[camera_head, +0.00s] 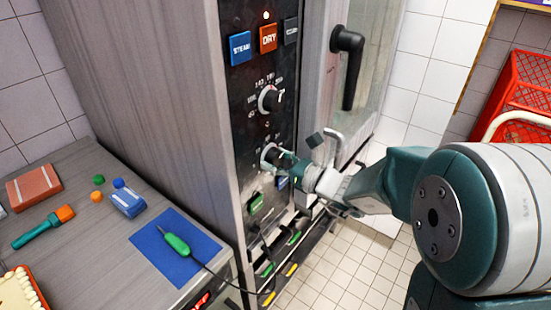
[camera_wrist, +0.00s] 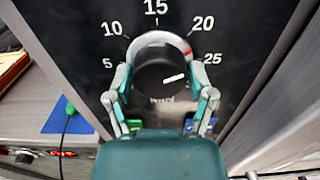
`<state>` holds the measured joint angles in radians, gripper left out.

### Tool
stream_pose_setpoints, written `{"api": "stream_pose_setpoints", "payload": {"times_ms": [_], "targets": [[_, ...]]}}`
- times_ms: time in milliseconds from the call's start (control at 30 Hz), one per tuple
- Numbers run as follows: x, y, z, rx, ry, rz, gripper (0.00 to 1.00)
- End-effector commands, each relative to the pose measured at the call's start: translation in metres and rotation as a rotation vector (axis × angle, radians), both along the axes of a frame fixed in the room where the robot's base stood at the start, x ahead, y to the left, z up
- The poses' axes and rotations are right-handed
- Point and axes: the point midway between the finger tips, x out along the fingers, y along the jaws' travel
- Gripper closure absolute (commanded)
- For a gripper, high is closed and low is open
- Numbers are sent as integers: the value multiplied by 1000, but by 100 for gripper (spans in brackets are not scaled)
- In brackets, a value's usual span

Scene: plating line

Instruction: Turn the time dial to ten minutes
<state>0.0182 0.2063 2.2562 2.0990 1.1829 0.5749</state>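The time dial (camera_wrist: 155,78) is a round black knob in a pale ring on a black panel. The numbers 5, 10, 15, 20 and 25 run around it. Its white mark sits on the right side and points roughly toward 25. In the head view the dial (camera_head: 270,154) is the lower of two knobs, partly hidden by my gripper. My gripper (camera_wrist: 160,75) faces the panel with its fingers apart, one on each side of the dial. In the head view my gripper (camera_head: 287,164) is at the dial. Whether the fingers touch it is unclear.
An upper knob (camera_head: 270,99) sits above, under blue STEAM (camera_head: 240,47) and orange DRY (camera_head: 268,38) buttons. A green button (camera_head: 257,203) is below. A black door handle (camera_head: 347,65) stands out at right. A table (camera_head: 95,235) with a blue mat (camera_head: 150,245) and small items is at left.

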Motion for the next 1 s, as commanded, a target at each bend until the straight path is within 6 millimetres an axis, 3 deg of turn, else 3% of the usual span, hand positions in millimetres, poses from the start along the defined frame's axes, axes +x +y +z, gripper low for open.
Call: {"api": "stream_pose_setpoints", "payload": {"times_ms": [533,1000], "targets": [[2,1,2,-34,-51,-2,83],[3,1,4,-262,-345,-2,83]]}}
